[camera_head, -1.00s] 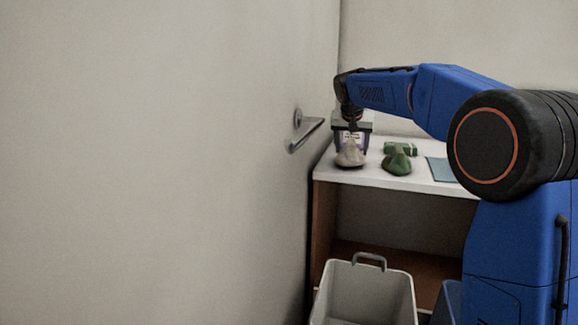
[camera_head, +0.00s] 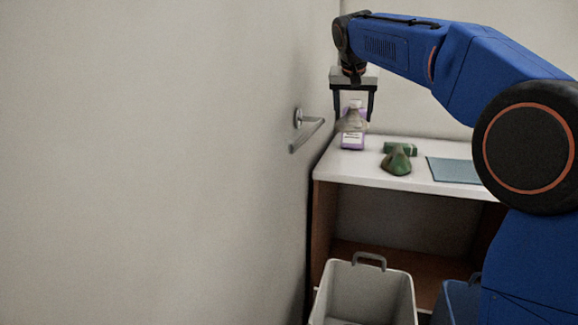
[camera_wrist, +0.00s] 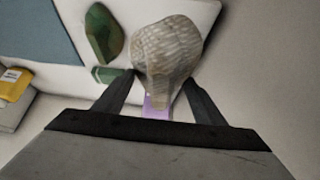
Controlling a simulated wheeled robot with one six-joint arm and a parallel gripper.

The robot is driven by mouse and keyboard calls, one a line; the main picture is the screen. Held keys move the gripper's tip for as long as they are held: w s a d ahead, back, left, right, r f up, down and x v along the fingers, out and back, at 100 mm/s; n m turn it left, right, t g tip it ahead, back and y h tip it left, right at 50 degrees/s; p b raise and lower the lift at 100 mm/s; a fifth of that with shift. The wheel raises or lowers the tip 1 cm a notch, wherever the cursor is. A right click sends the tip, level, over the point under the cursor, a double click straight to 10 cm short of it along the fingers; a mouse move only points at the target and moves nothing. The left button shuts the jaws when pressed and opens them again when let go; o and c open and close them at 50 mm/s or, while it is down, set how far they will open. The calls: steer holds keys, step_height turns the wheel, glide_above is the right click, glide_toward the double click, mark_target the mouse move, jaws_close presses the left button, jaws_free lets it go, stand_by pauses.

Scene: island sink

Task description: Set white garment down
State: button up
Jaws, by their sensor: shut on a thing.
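The white garment (camera_wrist: 167,50), a crumpled off-white bundle, hangs between the fingertips of my gripper in the wrist view. In the head view the garment (camera_head: 350,122) is small and partly covers the bottle behind it. My gripper (camera_head: 354,116) is shut on the garment and holds it raised above the white counter (camera_head: 330,171). In the wrist view the gripper's (camera_wrist: 158,88) two dark fingers reach in to the garment from both sides.
A purple-and-white bottle (camera_head: 353,142) stands behind the garment. A grey bin (camera_head: 365,292) stands below in front. A bar (camera_head: 308,134) juts from the left wall.

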steer(key=s+d+f, duration=0.2)
steer(key=s+f, duration=0.1)
steer(key=s, duration=0.5)
steer(key=s+d+f+n, duration=0.1)
steer(key=s+d+f, duration=0.2)
steer(key=s, duration=0.6)
steer(key=shift+d+n+g+y, duration=0.3)
steer(key=shift+d, duration=0.05)
steer(key=shift+n+y, duration=0.4)
steer(key=shift+n, duration=0.2)
steer(key=s+d+f, duration=0.1)
steer(key=s+f, duration=0.3)
steer(key=s, duration=0.1)
steer(key=s+d+f, duration=0.1)
steer(key=s+f, duration=0.3)
steer(key=s, duration=0.2)
steer(key=s+d+f, duration=0.1)
steer(key=s+f, duration=0.3)
steer(key=s, duration=0.2)
steer(key=shift+s+f+g, duration=0.3)
steer(key=shift+s+f, duration=0.2)
steer(key=shift+s, duration=0.1)
steer(key=shift+d, duration=0.1)
